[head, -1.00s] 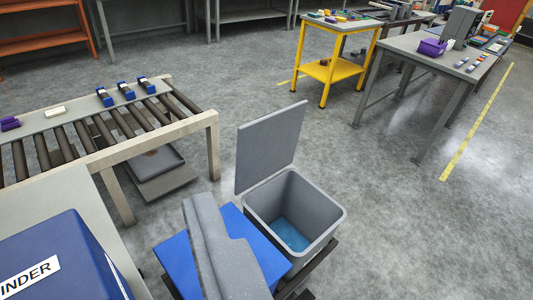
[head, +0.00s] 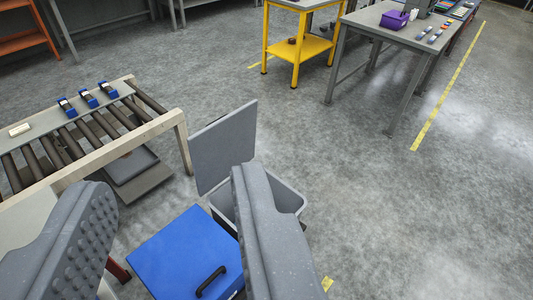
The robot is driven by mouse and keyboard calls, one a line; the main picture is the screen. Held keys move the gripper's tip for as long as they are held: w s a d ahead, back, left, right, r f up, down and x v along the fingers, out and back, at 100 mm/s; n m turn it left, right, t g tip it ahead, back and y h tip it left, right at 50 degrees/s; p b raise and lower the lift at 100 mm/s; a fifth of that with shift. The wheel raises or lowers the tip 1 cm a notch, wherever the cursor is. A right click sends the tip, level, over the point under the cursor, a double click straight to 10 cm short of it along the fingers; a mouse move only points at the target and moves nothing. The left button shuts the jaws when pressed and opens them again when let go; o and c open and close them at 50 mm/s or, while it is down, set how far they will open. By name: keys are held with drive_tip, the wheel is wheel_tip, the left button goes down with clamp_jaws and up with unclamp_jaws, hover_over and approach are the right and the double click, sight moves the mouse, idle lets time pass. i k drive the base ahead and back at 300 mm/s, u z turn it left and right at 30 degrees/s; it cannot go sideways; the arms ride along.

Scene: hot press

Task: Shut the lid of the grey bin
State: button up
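The grey bin (head: 288,194) stands on the floor at the middle of the head view. Its lid (head: 225,147) is up, standing on edge at the bin's left and back side. My gripper (head: 160,225) shows as two grey fingers, one at the lower left with a studded pad and one at the lower middle. The fingers are wide apart with nothing between them. The right finger hides much of the bin's front and opening. I cannot tell whether that finger touches the bin.
A blue bin with a shut lid (head: 181,252) and black handle stands left of the grey bin. A roller conveyor (head: 150,132) with several blue items is at left. A yellow cart (head: 305,72) and grey table (head: 395,38) stand behind. The floor at right is clear.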

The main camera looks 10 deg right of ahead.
sight(228, 141)
drive_tip(key=z, duration=1.4)
drive_tip(key=i, duration=4.35)
drive_tip(key=u, duration=2.55)
